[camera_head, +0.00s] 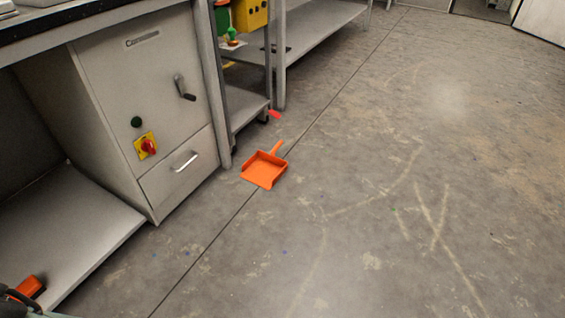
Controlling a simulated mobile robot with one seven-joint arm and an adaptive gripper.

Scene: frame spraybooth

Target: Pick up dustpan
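An orange dustpan (264,171) lies flat on the grey floor, just left of the picture's middle. Its short handle points up and to the right, away from me. It is close to the foot of a bench leg and to the right of the cabinet drawer. Nothing covers it. My gripper does not show clearly in this view; a dark piece with orange at the bottom left corner is cut off, and I cannot tell what it is.
A grey cabinet (146,90) with a drawer, a black handle and a red-yellow switch (147,146) stands at the left. Low metal shelves (245,104) continue behind it. A small red item (274,114) lies near the shelf foot. The floor (420,180) to the right is clear.

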